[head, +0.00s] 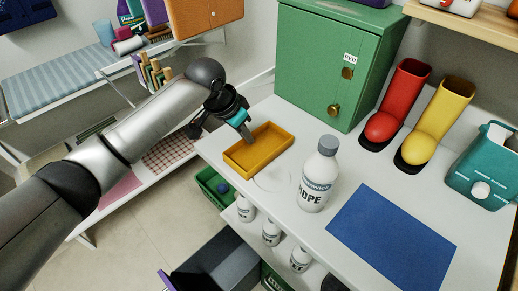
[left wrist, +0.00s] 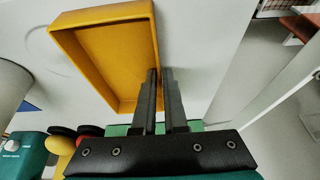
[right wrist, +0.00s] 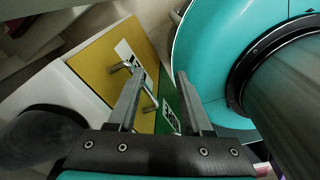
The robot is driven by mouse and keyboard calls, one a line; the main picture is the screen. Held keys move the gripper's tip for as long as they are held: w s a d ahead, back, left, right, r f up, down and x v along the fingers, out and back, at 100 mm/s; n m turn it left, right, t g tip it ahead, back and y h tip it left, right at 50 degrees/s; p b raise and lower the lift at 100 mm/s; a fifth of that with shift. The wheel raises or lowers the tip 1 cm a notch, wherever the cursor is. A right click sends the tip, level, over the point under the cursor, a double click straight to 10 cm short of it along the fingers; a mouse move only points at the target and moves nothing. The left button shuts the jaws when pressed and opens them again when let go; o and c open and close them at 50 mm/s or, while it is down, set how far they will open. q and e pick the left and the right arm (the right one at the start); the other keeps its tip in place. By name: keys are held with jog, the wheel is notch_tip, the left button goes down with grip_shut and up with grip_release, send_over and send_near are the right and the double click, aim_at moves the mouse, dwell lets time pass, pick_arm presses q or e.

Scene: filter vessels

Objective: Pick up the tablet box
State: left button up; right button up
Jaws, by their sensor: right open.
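The tablet box, seemingly the open-topped yellow-orange box (head: 262,165), is at the left end of the white table and looks empty. My left gripper (head: 247,138) is at its left long wall, fingers pointing down. In the left wrist view the box (left wrist: 88,78) fills the upper left. The left fingers (left wrist: 161,75) there are close together, one on each side of the wall, and look shut on it. Whether the box is lifted off the table cannot be told. My right gripper (right wrist: 155,78) is open and empty, away from the table top; it shows only in the right wrist view.
A white HDPE bottle (head: 318,178) stands right of the box, beside a blue mat (head: 392,236). A green cabinet (head: 325,65) is behind. Red (head: 400,105) and yellow boots (head: 436,125) and a teal container (head: 485,170) stand along the back. Smaller bottles (head: 271,233) are below the front edge.

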pick_arm(q)
grip_shut()
pick_arm(e)
jog(key=shift+a, duration=0.45)
jog(key=shift+d, duration=0.1)
dwell(0.5)
